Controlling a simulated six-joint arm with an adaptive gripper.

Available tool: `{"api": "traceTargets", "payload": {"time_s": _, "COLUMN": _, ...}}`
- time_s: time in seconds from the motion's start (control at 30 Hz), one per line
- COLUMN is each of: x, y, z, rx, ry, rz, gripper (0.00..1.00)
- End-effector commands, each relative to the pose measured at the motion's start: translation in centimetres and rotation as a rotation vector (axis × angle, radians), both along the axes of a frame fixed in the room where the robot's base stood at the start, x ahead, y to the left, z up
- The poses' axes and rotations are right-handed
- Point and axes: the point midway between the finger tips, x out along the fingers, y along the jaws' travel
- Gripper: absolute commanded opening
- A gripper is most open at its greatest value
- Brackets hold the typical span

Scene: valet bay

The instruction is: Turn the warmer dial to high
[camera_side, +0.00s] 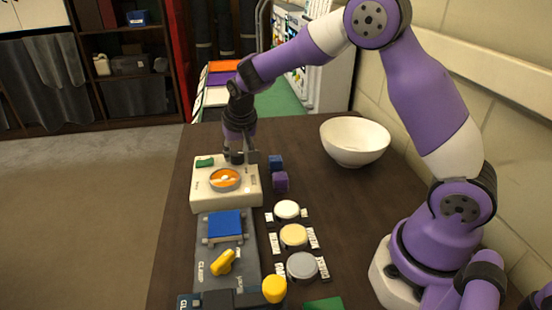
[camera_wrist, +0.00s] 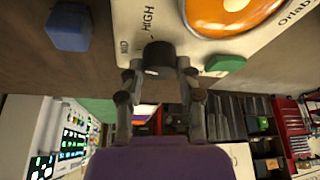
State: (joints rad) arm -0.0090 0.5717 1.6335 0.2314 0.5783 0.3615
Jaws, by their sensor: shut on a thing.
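The warmer (camera_side: 199,192) is a cream box with an orange round plate (camera_side: 225,179) and a green piece (camera_side: 205,162) on top. My gripper (camera_side: 238,157) reaches down at its back right corner. In the wrist view my gripper (camera_wrist: 159,72) has its fingers on both sides of the black warmer dial (camera_wrist: 159,55) and is shut on it. The words MID and HIGH show on the warmer face (camera_wrist: 185,50) beside the dial. Which mark the dial points to cannot be told.
A blue cube (camera_side: 275,162) and a purple cube (camera_side: 281,182) lie just right of the warmer. A white bowl (camera_side: 354,145) stands farther right.

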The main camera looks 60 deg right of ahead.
Motion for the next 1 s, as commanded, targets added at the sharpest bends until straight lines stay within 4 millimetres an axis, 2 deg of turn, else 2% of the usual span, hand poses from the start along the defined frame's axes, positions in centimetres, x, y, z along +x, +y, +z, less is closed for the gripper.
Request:
{"api": "traceTargets", "payload": {"time_s": 0.6, "x": 0.19, "y": 0.24, "z": -0.16, "rx": -0.001, "ry": 0.002, "rz": -0.527, "gripper": 0.0}}
{"api": "traceTargets", "payload": {"time_s": 1.0, "x": 0.22, "y": 0.28, "z": -0.16, "rx": 0.0, "ry": 0.004, "rz": -0.677, "gripper": 0.0}}
